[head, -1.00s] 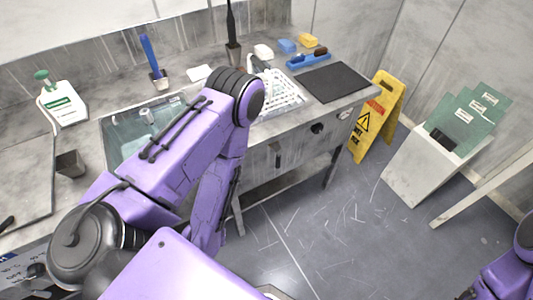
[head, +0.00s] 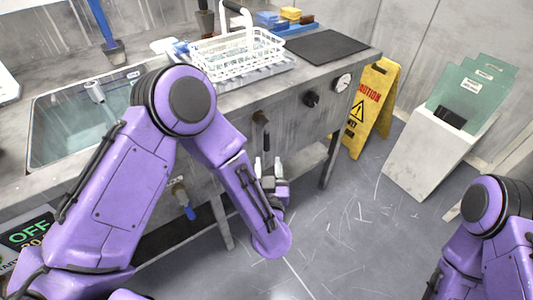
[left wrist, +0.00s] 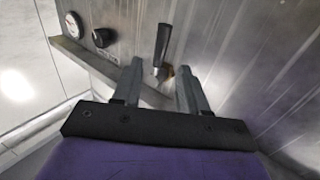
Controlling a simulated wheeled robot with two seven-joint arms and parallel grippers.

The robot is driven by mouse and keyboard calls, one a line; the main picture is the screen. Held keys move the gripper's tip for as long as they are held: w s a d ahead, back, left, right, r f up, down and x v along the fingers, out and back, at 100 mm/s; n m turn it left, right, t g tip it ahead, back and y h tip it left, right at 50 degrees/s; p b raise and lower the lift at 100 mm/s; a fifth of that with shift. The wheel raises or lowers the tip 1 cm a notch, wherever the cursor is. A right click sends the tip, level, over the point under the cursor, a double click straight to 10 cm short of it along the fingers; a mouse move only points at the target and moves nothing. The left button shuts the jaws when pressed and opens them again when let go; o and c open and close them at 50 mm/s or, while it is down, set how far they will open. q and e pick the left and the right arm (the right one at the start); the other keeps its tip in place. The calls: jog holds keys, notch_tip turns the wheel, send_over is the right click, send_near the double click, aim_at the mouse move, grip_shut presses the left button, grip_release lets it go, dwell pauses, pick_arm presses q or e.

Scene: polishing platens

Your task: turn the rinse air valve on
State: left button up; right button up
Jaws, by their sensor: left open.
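The valve on the counter's front panel has a dark lever handle (head: 261,118), left of a black knob and a gauge. I see no readable label on it. In the left wrist view the same dark handle (left wrist: 162,43) stands out near the panel, with a bit of brass at its base. My left gripper (head: 268,165) is open and empty, just below the handle in the head view. In the left wrist view its fingers (left wrist: 157,84) are spread on either side of the handle's base; contact cannot be told. My right arm shows at lower right, its gripper out of view.
A black knob (head: 311,99) and a round gauge (head: 343,82) sit along the panel. A blue-handled tap (head: 188,209) is under the sink (head: 45,150). A white rack (head: 235,52) stands on the counter. A yellow caution sign (head: 372,105) and white bin (head: 425,155) stand right.

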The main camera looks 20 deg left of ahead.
aim_at(267, 144)
pick_arm(q)
jog(key=x, duration=0.9)
jog(key=shift+w+a, duration=0.2)
jog(key=shift+w, duration=0.05)
grip_shut()
